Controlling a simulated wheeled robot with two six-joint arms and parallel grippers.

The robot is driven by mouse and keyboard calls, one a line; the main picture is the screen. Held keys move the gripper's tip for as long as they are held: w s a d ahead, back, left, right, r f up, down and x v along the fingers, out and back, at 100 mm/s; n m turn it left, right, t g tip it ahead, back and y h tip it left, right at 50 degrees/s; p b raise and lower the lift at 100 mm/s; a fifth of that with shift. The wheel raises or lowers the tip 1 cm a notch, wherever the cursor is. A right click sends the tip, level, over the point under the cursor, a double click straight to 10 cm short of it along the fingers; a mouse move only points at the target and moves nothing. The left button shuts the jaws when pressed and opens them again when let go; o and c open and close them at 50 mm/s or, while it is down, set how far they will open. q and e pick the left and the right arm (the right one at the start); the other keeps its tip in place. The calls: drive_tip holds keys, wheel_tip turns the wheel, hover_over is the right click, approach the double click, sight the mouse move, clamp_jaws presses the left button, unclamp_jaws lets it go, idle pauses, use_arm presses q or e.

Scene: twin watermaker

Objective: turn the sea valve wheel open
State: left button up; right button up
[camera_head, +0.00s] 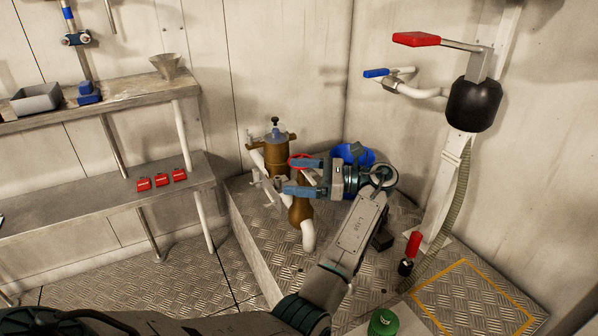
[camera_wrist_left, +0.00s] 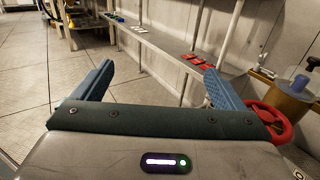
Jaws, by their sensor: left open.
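The sea valve wheel is a red ring (camera_head: 300,157) on the brown and white pipework in the corner, mostly hidden behind my left gripper in the head view. My left gripper (camera_head: 296,177) is open, with its blue fingers pointing left at the pipework. In the left wrist view the red wheel (camera_wrist_left: 286,124) stands at the right, outside the jaws and partly behind the right finger. I cannot tell whether that finger touches it. The space between the fingers (camera_wrist_left: 160,70) is empty. My right gripper is not in view.
A brown cylinder (camera_head: 277,158) stands beside the wheel, and a blue bucket (camera_head: 367,157) is behind my gripper. A steel shelf (camera_head: 110,200) with red items is at left. A red-handled lever (camera_head: 416,39) and pipe are at right. A green object (camera_head: 383,322) is at the front.

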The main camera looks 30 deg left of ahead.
use_arm(q)
drive_tip(key=shift+s+d, duration=0.3)
drive_tip(key=shift+s, duration=0.35)
